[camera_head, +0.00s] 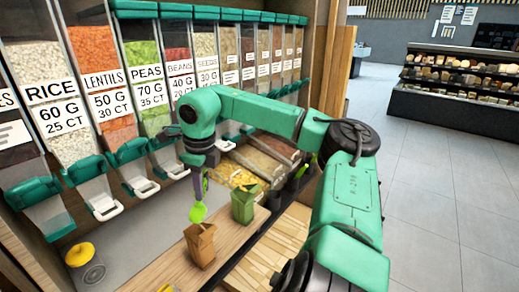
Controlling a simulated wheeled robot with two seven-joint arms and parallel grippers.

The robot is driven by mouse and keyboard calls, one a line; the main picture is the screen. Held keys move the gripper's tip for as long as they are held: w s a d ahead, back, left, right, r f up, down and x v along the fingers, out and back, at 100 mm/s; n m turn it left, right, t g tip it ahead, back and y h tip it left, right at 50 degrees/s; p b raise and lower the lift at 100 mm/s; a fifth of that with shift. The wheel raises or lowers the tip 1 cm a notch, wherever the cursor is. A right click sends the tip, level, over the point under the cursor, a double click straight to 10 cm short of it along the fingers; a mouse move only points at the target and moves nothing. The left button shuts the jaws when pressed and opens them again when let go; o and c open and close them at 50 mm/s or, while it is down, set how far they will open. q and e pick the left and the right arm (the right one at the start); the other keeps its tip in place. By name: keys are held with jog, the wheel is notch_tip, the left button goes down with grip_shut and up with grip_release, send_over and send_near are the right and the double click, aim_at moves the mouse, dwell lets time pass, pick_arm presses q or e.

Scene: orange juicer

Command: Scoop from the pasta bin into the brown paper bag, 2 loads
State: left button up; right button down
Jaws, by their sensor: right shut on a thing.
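The brown paper bag (200,248) stands open and upright on the wooden counter. My right gripper (199,188) is above it and points down. It is shut on a lime-green scoop (198,213), whose bowl hangs just above the bag's mouth, apart from it as far as I can tell. What the scoop holds is too small to tell. A low bin of yellow pieces (236,174), which looks like the pasta bin, lies behind, partly hidden by a green bag and my arm. My left gripper is not in view.
The green bag (243,205) stands close behind and right of the brown bag. Labelled dispensers (108,80) line the back left. A round yellow-topped item (79,254) sits on the grey surface at left.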

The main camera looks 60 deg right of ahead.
jog(key=s+r, duration=0.2)
jog(key=r, duration=0.1)
jog(key=s+r+b, duration=0.1)
jog(key=r, duration=0.1)
jog(key=shift+a, duration=0.35)
